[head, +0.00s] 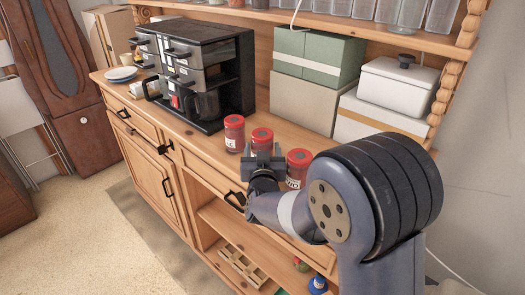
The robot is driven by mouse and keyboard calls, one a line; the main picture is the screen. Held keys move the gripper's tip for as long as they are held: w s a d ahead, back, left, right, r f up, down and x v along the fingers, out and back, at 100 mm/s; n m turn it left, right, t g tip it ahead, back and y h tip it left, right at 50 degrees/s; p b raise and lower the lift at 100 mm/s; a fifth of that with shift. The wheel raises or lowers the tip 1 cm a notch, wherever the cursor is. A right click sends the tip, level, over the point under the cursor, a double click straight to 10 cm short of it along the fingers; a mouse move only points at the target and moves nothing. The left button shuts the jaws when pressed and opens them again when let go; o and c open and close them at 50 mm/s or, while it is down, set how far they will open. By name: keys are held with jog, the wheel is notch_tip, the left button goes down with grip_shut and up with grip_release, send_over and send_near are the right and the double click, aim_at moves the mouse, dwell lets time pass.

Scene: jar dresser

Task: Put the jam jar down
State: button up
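Three jars with red lids and red contents are at the front part of the dresser top. The left jar (234,134) and the right jar (298,168) stand upright, the right one partly behind my arm. The middle jar (262,138) is upright between them, its lower part hidden behind my gripper (263,158). My gripper is right in front of the middle jar.
The wooden dresser top (192,138) holds a black and grey coffee machine (195,70) at left. Green and beige boxes (310,60) and a white lidded container (398,86) stand behind the jars. Open shelves (235,222) lie below. A shelf of glasses hangs above.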

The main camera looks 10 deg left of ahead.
jog(key=o, duration=0.3)
jog(key=shift+r+p, duration=0.15)
jog(key=shift+p, duration=0.4)
